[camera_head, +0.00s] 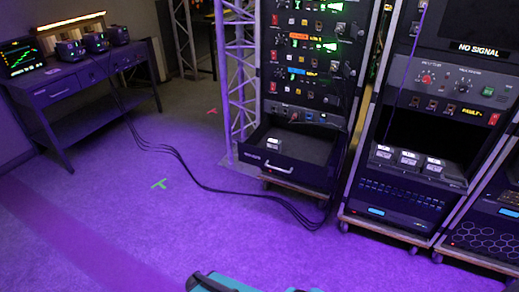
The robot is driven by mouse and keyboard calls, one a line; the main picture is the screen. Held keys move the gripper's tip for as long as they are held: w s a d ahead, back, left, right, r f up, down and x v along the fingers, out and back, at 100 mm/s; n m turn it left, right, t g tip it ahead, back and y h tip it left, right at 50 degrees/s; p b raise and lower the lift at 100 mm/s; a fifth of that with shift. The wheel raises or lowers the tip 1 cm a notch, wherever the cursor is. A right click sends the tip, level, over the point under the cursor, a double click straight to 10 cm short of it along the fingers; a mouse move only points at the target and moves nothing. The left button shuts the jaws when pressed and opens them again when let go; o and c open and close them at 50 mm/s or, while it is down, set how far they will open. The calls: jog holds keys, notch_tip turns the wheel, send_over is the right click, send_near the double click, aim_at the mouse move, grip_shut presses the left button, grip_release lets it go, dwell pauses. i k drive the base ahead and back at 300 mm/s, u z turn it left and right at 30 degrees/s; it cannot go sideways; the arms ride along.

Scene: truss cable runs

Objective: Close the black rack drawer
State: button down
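The black rack drawer (255,157) is pulled out at the bottom of the left equipment rack (306,75). Its front panel has a silver bar handle (279,169) and faces the open floor. A small pale block (272,143) sits inside the drawer near the front left. My gripper cannot be made out in this view.
Cables (190,180) run across the floor from the desk (70,85) to below the rack, passing in front of the drawer. A truss (237,80) stands left of the rack. More wheeled racks (400,190) stand right. Open floor lies in front.

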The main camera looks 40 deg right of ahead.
aim_at(307, 150)
jog(key=i, duration=0.85)
jog(key=u, duration=0.05)
